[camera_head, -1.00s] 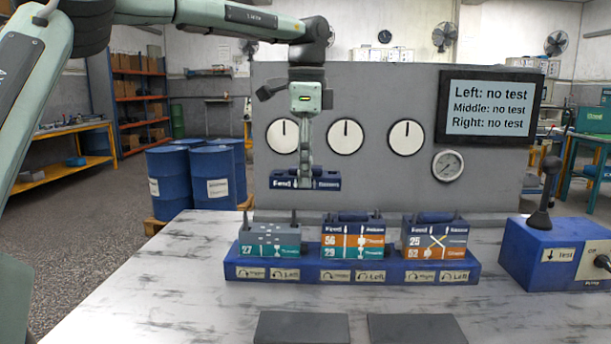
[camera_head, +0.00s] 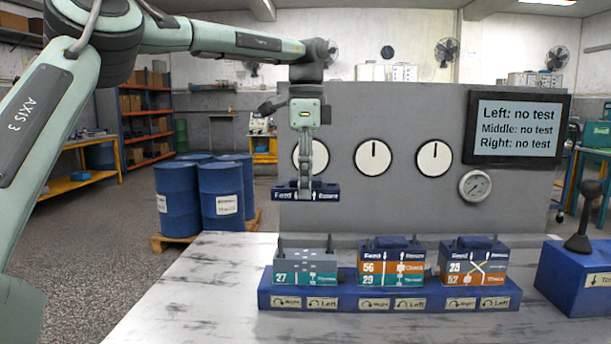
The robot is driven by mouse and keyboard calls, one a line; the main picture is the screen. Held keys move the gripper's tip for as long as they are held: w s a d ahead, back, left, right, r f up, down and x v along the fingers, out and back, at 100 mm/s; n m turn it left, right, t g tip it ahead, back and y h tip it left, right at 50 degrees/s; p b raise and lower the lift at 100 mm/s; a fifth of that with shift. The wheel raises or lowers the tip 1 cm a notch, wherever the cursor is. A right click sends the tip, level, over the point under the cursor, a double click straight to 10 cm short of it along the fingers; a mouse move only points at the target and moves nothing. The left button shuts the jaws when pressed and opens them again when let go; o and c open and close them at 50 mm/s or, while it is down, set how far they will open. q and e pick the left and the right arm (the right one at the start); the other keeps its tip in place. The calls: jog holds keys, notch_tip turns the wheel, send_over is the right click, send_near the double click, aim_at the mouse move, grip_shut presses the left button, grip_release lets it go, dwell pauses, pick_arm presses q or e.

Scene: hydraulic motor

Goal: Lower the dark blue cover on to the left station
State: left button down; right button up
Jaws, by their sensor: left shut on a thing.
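The dark blue cover (camera_head: 322,192) hangs level in my left gripper (camera_head: 306,184), which is shut on it. The cover is in the air above the left station (camera_head: 306,269), with a clear gap below it and slightly to the right of the station's middle in the picture. The left station is a grey block over a teal block marked 27, with no dark blue cover on top and thin upright pins at its corners. My right gripper is not in view.
The middle station (camera_head: 391,264) and right station (camera_head: 473,263) both carry dark blue covers. All stand on a blue base (camera_head: 430,298). A grey panel (camera_head: 400,215) with dials, a gauge (camera_head: 474,186) and a screen (camera_head: 517,128) reading "no test" rises behind. A blue lever box (camera_head: 575,275) stands right.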

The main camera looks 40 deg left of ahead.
aim_at(305, 254)
pick_arm(q)
jog(key=shift+f, duration=2.2)
jog(key=shift+f+b, duration=0.45)
jog(key=shift+f, duration=0.5)
jog(key=shift+f+b, duration=0.7)
jog(key=shift+f, duration=0.95)
jog(key=shift+f+b, duration=0.6)
jog(key=shift+f, duration=0.05)
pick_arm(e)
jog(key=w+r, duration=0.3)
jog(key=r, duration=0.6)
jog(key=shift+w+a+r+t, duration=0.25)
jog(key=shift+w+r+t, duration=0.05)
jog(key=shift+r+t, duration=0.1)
pick_arm(q)
jog(key=shift+f+b, duration=0.35)
jog(key=shift+f, duration=0.25)
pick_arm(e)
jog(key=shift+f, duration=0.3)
